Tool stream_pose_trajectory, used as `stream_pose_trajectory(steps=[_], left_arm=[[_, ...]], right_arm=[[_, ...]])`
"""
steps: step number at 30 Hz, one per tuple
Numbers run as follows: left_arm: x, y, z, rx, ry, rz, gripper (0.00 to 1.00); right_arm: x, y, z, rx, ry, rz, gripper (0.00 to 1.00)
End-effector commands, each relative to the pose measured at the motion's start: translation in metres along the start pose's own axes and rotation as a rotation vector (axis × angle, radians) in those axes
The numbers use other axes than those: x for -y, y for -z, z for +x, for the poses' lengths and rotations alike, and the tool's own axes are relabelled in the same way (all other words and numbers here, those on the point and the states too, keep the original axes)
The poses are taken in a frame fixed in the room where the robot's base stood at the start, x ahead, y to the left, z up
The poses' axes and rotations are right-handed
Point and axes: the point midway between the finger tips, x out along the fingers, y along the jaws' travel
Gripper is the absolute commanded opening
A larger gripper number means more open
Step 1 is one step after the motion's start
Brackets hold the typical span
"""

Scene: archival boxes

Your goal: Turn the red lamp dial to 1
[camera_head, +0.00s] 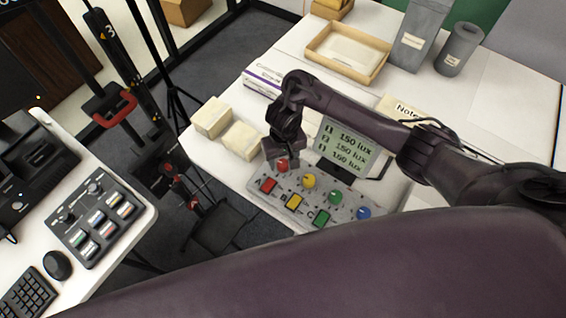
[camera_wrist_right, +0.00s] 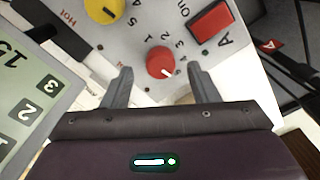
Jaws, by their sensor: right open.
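The red dial (camera_head: 283,165) is a round knob on the grey control panel (camera_head: 345,201), at the panel's far left corner. In the wrist view the red dial (camera_wrist_right: 160,60) has a short white pointer line facing the lower right of the picture. Small printed numbers curve around its right side; which one the pointer meets is hard to tell. My right gripper (camera_wrist_right: 160,88) is open, with one fingertip on each side just below the dial in the picture, apparently not closed on it. In the head view my right gripper (camera_head: 282,155) hides part of the dial. My left gripper is out of view.
A yellow dial (camera_wrist_right: 104,10) and a red square button (camera_wrist_right: 211,22) are close to the red dial. Pale blocks (camera_head: 243,140) lie left of my right gripper. A wooden tray (camera_head: 318,50) is farther back.

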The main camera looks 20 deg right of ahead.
Motion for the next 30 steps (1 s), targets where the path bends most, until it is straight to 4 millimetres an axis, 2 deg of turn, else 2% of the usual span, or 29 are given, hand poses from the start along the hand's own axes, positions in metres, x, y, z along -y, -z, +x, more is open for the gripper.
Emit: stream_pose_trajectory(steps=[3,6,12,15,25,26,30], left_arm=[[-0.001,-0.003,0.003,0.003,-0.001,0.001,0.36],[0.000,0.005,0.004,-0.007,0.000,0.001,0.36],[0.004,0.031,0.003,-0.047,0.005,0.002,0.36],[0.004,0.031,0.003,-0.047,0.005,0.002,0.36],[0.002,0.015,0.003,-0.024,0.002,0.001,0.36],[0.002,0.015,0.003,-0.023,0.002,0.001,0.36],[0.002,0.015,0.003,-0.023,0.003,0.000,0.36]], right_arm=[[0.000,-0.001,0.016,0.002,0.000,0.001,0.54],[0.000,0.000,0.022,0.001,0.001,0.000,0.54],[0.001,0.000,0.025,0.000,0.001,0.000,0.54],[0.001,0.000,0.025,0.000,0.001,0.000,0.54],[0.000,0.000,0.025,-0.001,0.001,0.000,0.12],[0.000,0.000,0.025,-0.001,0.001,0.000,0.10],[0.000,0.000,0.025,-0.001,0.001,-0.006,0.10]])
